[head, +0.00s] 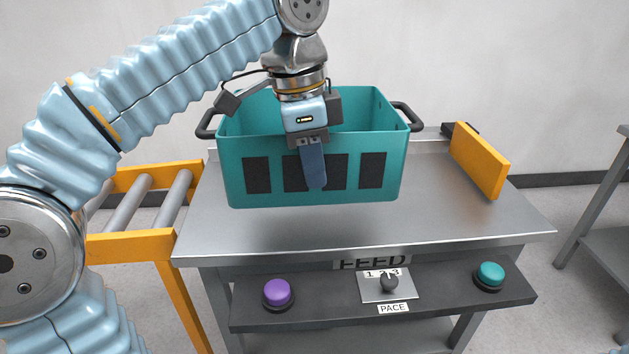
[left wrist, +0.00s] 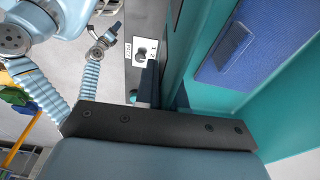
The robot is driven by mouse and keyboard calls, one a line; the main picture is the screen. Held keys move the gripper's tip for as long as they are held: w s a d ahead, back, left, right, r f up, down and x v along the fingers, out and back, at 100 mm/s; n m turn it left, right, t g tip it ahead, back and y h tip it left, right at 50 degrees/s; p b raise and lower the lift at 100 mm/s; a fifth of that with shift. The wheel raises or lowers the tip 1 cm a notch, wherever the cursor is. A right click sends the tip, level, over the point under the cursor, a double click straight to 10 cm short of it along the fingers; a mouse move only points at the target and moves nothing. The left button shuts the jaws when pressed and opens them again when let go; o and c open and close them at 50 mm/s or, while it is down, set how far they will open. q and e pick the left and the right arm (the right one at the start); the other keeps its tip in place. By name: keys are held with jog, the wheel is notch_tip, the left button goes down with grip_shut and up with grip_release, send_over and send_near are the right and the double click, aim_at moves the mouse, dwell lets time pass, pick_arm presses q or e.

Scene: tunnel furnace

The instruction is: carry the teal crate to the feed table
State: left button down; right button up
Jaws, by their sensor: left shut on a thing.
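The teal crate (head: 270,188) has dark square panels on its front wall and black handles at both ends. In the head view it is upright above the feed table (head: 455,215), with a soft shadow below; the gap is hard to judge. My left gripper (head: 313,165) is shut on the middle of its front wall, one finger outside. The crate wall (left wrist: 182,50) fills the right part of the left wrist view. A second, small arm end (left wrist: 108,38), probably my right gripper, shows there; its jaws are too small to read.
A roller conveyor with orange rails (head: 130,245) meets the table's left side. An orange plate (head: 480,160) stands at the table's right end. The front shelf carries a purple button (head: 277,292), a PACE knob (head: 389,283) and a teal button (head: 490,275). Another grey table (head: 605,205) is at far right.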

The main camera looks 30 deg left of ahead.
pick_arm(q)
jog(key=w+a+f, duration=0.2)
jog(key=w+a, duration=0.1)
jog(key=shift+w, duration=0.2)
jog(key=w+f, duration=0.1)
jog(key=w+a+f, duration=0.2)
jog(key=f, duration=0.1)
jog(key=shift+a, duration=0.25)
jog(key=f, duration=0.1)
jog(key=w+f, duration=0.1)
jog(key=a+f+b, duration=0.1)
jog(key=f, duration=0.1)
jog(key=shift+w+a, duration=0.1)
jog(key=shift+w, duration=0.05)
jog(key=shift+f, duration=0.75)
jog(key=c, duration=1.2)
grip_release()
jog(key=shift+c, duration=0.2)
